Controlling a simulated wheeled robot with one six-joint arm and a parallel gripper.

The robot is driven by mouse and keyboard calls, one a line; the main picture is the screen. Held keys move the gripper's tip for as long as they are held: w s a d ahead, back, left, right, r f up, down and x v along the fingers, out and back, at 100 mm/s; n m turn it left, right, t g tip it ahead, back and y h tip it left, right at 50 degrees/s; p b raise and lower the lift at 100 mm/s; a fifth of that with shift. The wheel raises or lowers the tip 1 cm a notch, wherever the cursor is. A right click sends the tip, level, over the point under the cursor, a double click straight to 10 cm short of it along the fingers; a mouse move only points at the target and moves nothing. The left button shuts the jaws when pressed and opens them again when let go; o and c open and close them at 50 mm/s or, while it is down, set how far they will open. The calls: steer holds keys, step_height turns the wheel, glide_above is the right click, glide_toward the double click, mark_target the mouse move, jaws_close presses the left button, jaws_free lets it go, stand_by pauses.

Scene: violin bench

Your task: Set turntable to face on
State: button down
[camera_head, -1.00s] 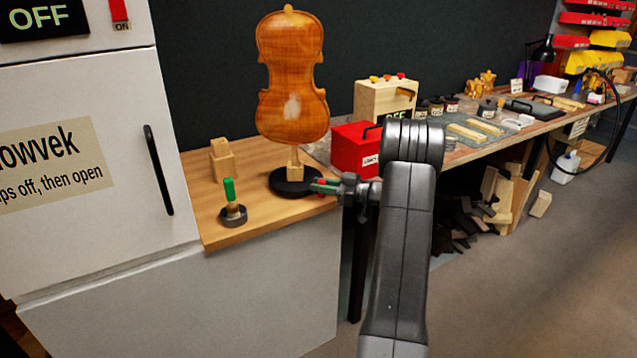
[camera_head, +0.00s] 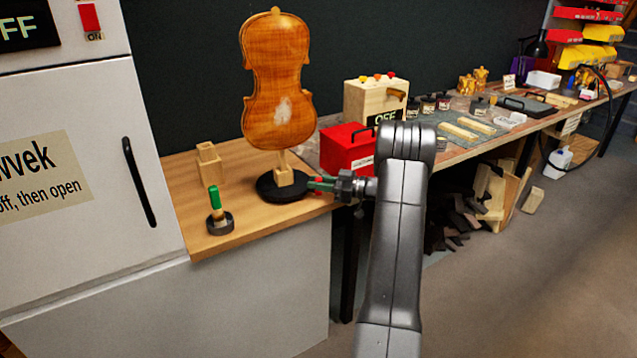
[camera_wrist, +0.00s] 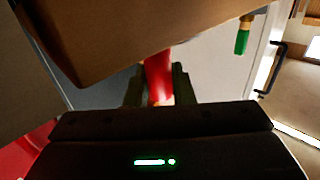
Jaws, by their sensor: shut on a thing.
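The turntable (camera_head: 265,190) is a dark round base on the wooden bench, near its right end. A wooden block and post on it hold up an orange-brown violin body (camera_head: 272,75), its broad flat side mostly toward the head camera and leaning slightly. My gripper (camera_head: 318,184) is at the turntable's right edge, reaching in from the right. In the wrist view its two dark fingers (camera_wrist: 158,88) are closed around a red handle (camera_wrist: 158,72). Where the handle joins the turntable is hidden.
A green-handled brush (camera_head: 187,197) in a dark round holder and a wooden block (camera_head: 209,165) stand left of the turntable. A red box (camera_head: 345,150) stands close behind my gripper. A white cabinet (camera_head: 90,180) borders the bench on the left.

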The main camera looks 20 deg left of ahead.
steer(key=shift+w, duration=0.2)
stand_by(0.5)
steer(key=c, duration=1.3)
jaws_free()
steer(key=shift+d, duration=0.1)
steer(key=w+d, duration=0.1)
steer(key=d, duration=1.2)
steer(key=shift+d+p, duration=0.3)
steer(key=shift+p, duration=0.05)
